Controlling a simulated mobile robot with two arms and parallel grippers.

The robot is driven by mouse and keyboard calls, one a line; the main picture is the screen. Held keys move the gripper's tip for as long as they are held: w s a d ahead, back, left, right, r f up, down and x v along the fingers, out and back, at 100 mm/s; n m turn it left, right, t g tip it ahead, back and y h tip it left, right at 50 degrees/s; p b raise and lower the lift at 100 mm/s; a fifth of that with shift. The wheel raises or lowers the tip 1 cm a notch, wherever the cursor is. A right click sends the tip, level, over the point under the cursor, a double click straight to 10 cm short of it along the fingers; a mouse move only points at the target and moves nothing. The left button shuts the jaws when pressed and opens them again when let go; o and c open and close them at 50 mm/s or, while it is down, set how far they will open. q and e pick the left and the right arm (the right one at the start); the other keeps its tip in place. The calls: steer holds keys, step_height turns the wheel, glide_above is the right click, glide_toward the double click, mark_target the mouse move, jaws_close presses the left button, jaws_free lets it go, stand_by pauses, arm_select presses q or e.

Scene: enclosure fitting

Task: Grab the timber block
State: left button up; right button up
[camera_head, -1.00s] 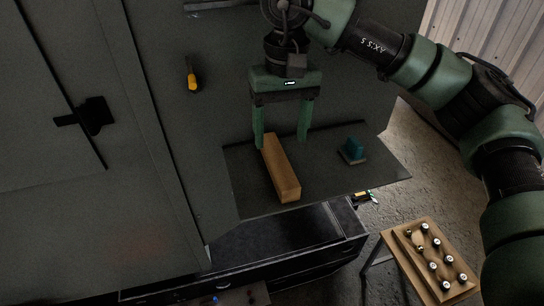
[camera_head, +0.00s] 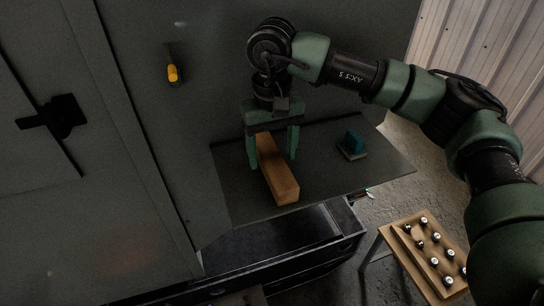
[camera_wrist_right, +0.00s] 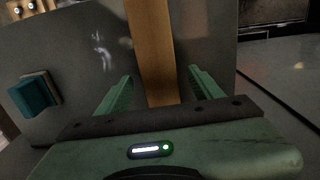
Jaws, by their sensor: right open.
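The timber block (camera_head: 278,174) is a long orange-brown bar lying on a dark grey shelf (camera_head: 335,185). My right gripper (camera_head: 271,163) is open, with its two green fingers pointing down. In the head view the fingers stand on either side of the block's far part. In the right wrist view the block (camera_wrist_right: 153,50) runs between the two open fingers (camera_wrist_right: 158,88), with a gap on each side. I cannot tell how far down the fingertips reach beside it. My left gripper is not in view.
A teal block on a small base (camera_head: 353,146) sits on the shelf to the right. A yellow-handled tool (camera_head: 173,73) is on the grey panel. A wooden rack with several round-topped pieces (camera_head: 418,262) stands lower right. The shelf between the timber and teal block is clear.

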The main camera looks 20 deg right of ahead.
steer(key=shift+w+f, duration=0.2)
steer(key=shift+f, duration=1.15)
steer(key=shift+r, duration=0.1)
jaws_close()
